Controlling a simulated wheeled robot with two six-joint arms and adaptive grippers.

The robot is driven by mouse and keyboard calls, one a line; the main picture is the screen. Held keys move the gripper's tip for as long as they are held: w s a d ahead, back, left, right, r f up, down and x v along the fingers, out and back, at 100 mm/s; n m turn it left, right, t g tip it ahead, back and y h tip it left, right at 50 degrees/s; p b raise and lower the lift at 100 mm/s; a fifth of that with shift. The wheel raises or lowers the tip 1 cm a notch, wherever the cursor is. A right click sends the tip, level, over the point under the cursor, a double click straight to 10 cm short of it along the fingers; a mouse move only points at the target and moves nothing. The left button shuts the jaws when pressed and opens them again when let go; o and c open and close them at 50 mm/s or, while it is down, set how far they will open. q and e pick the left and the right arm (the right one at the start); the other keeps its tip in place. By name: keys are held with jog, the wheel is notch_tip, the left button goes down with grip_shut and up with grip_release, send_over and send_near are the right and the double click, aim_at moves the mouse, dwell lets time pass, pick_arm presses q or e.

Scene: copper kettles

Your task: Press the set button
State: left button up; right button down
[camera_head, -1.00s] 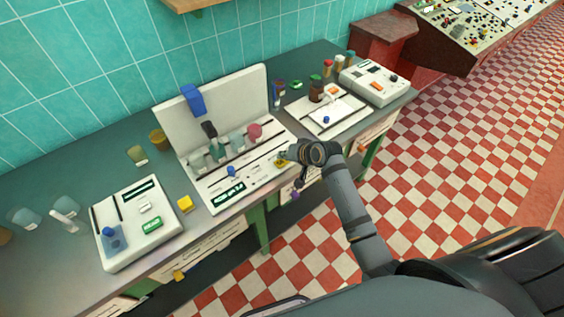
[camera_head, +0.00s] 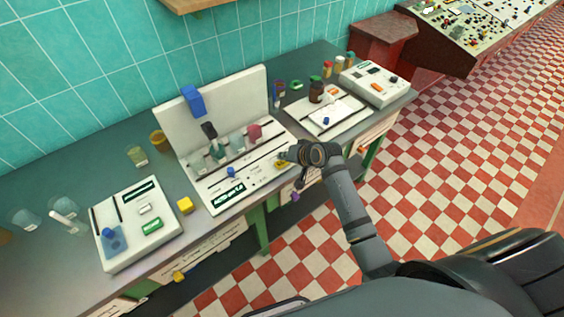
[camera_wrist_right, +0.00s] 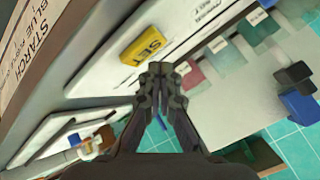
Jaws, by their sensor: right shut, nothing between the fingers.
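The yellow button marked SET (camera_wrist_right: 145,44) sits on a white panel in the right wrist view. In the head view it is a small yellow patch (camera_head: 281,163) at the front right of the white unit (camera_head: 262,184). My right gripper (camera_wrist_right: 160,76) is shut and empty, its fingertips close beside the button in the picture. I cannot tell whether they touch it. In the head view the right gripper (camera_head: 288,157) is over the unit's front right edge, partly covering the button area. My left gripper is not in view.
The unit has a tall white back panel (camera_head: 240,95) and a green display (camera_head: 228,195). A white device (camera_head: 160,235) stands to its left and another (camera_head: 376,84) at the far right. Glassware and jars stand along the bench. Checkered floor lies in front.

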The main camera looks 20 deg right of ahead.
aim_at(284, 164)
jog(key=shift+f, duration=0.4)
jog(key=shift+f, duration=0.5)
dwell(0.6)
dwell(0.3)
jog(key=shift+r+p, duration=0.9)
jog(key=shift+p, duration=0.15)
notch_tip(284, 164, up, 5)
jog(key=p, duration=0.5)
jog(key=shift+r+p, duration=0.1)
jog(key=shift+p, duration=0.2)
